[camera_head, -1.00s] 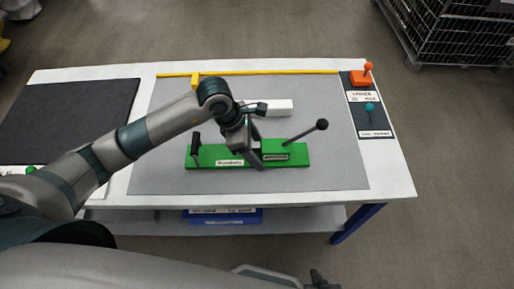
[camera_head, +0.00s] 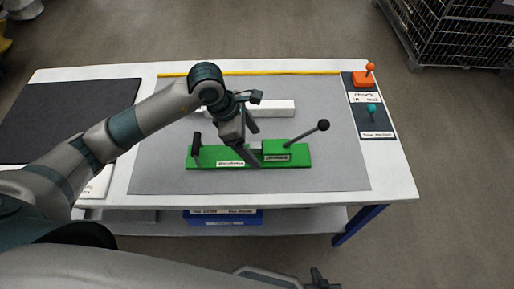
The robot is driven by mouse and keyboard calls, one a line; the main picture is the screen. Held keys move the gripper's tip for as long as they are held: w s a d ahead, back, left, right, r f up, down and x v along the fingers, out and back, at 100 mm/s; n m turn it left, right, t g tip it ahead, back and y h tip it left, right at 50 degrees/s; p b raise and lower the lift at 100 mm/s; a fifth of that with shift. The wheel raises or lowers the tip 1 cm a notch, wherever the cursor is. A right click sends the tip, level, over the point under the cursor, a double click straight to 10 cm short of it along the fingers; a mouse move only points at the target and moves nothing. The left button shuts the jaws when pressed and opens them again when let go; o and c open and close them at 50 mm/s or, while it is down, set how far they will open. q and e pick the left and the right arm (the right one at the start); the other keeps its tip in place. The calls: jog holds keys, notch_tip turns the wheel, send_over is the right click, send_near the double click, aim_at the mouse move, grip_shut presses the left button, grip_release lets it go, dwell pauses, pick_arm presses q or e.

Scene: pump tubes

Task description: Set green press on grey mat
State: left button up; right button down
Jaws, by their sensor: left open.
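The green press (camera_head: 223,163) lies flat on the grey mat (camera_head: 335,120), near the mat's front edge. Its long lever with a black knob (camera_head: 323,125) leans up to the right, and a dark handle (camera_head: 196,150) stands at its left end. My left gripper (camera_head: 256,149) is open and empty over the middle of the press. One finger reaches down in front of the press and hides part of it; whether it touches cannot be told. A dark part at the bottom edge looks like my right gripper (camera_head: 318,280); its jaws are unclear.
A white block (camera_head: 278,107) lies behind the press, partly hidden by my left arm. A yellow strip (camera_head: 290,73) runs along the mat's back edge. A black mat (camera_head: 70,115) lies left. Orange (camera_head: 364,80) and teal (camera_head: 371,113) levers stand on a dark strip at right.

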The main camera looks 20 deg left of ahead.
pick_arm(q)
jog(key=b+v, duration=0.1)
jog(key=v, duration=0.7)
pick_arm(e)
jog(key=shift+s+d+f+g, duration=0.1)
jog(key=shift+d+f+g, duration=0.2)
jog(key=shift+d+g, duration=0.15)
jog(key=shift+w, duration=0.35)
jog(key=shift+s+a, duration=0.1)
pick_arm(q)
jog(key=shift+s, duration=0.15)
